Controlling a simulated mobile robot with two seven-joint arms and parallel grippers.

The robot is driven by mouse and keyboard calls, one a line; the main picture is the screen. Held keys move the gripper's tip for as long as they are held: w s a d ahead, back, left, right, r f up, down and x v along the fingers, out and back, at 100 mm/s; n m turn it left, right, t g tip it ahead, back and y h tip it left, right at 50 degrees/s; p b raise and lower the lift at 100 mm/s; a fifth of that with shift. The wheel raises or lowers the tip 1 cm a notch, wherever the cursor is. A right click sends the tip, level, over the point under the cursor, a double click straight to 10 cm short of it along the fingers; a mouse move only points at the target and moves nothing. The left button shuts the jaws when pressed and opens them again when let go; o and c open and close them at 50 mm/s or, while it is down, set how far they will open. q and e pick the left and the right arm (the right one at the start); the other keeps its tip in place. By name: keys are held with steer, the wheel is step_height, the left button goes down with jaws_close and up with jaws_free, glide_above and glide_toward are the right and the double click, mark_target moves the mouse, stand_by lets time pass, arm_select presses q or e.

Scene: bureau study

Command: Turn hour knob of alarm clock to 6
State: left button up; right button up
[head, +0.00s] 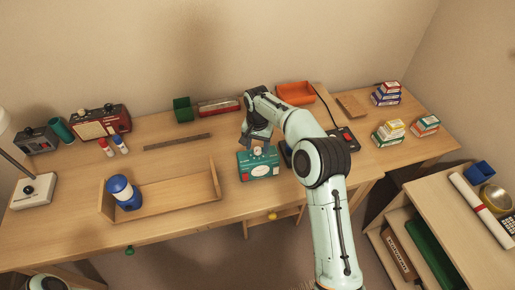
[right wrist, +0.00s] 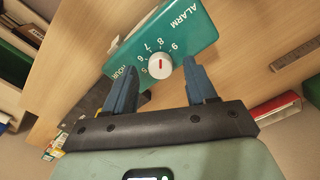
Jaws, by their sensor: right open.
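The teal alarm clock (head: 262,172) lies near the table's front edge, below my right gripper (head: 258,145). In the right wrist view the clock (right wrist: 198,25) shows the words ALARM and HOUR and a ring of digits around 5 to 9. Its white hour knob (right wrist: 160,67) has a red line that lies roughly towards the 8. My right gripper (right wrist: 160,68) is open, with one blue finger on each side of the knob and visible gaps between. My left gripper is not in view.
A wooden tray (head: 175,192) with a blue and white jar (head: 124,193) stands left of the clock. A ruler (head: 178,141) lies behind. A red radio (head: 100,122), a green box (head: 182,109) and an orange tray (head: 296,93) stand at the back. Small boxes stand right.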

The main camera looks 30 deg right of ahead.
steer(key=shift+f, duration=0.65)
jaws_close()
